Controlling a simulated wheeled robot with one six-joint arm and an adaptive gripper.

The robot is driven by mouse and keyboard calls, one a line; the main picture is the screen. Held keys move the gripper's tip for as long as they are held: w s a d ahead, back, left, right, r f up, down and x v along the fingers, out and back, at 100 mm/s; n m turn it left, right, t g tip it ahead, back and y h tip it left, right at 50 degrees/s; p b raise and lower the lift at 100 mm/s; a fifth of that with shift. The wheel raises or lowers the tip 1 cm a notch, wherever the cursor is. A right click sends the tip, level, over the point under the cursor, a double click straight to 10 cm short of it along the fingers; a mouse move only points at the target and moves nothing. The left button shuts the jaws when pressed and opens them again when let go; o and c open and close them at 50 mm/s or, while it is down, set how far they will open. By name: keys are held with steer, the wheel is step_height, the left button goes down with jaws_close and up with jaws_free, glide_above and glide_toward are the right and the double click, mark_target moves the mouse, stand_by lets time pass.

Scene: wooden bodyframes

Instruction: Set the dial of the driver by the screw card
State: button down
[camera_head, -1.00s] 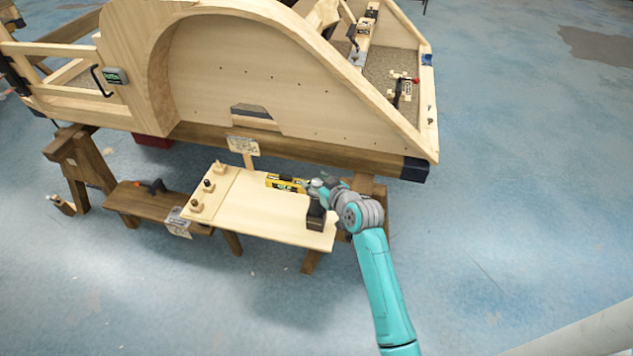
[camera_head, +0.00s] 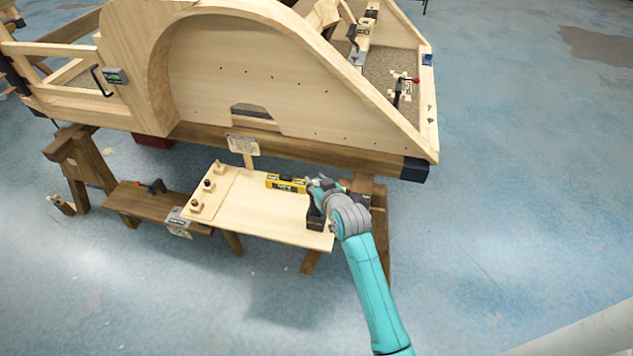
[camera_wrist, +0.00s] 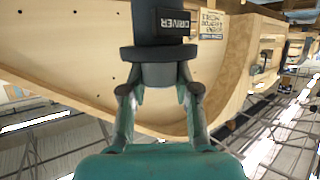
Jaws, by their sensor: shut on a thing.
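The driver (camera_wrist: 157,25) fills the top middle of the wrist view, a dark grey body with a black "DRIVER" label. A dark collar and a lighter grey cylinder (camera_wrist: 158,74) are at its near end. My gripper (camera_wrist: 160,92) has its two fingers closed on either side of that cylinder. Dial marks cannot be read.
The large wooden bodyframe (camera_head: 215,83) stands close behind. Open floor lies in front.

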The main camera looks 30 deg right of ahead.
steer(key=m+g+h, duration=0.2)
steer(key=m+h, duration=0.3)
steer(key=shift+a+h, duration=0.1)
steer(key=shift+h, duration=0.2)
steer(key=shift+m+g+h, duration=1.7)
steer(key=shift+m+g, duration=0.4)
steer(key=shift+m, duration=0.2)
steer(key=shift+f, duration=0.1)
steer(key=c, duration=0.8)
jaws_free()
steer(key=v, duration=1.2)
steer(key=shift+w, duration=0.15)
